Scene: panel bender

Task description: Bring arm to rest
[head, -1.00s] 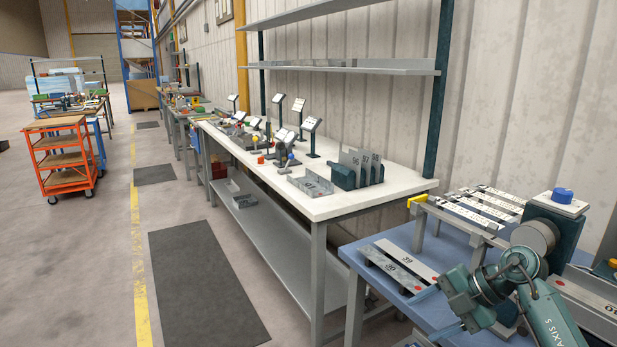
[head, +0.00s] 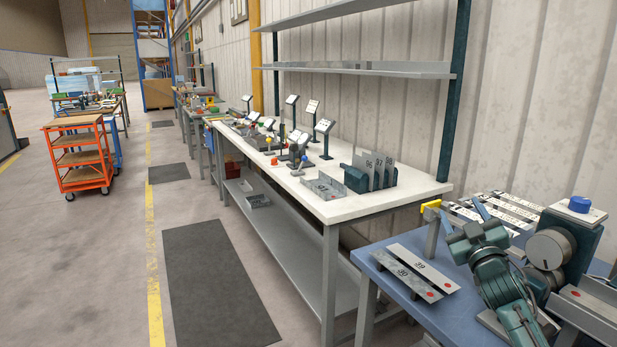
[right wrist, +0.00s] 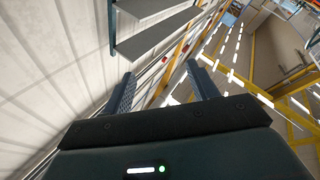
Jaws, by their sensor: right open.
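My right arm stands over the blue table (head: 405,287) at the lower right of the head view. Its right gripper (head: 464,214) is raised above the table with its blue fingers pointing up and away. In the right wrist view the right gripper (right wrist: 158,78) has its two fingers wide apart with nothing between them. That view shows it tilted toward the wall and the hall. My left gripper is not in view.
The bending machine with a blue knob (head: 579,204) stands right beside my right arm. Two numbered metal strips (head: 427,267) lie to its left. Punched plates (head: 497,212) lie behind. A white workbench (head: 345,207) and wall shelves (head: 360,68) are farther off; open floor is left.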

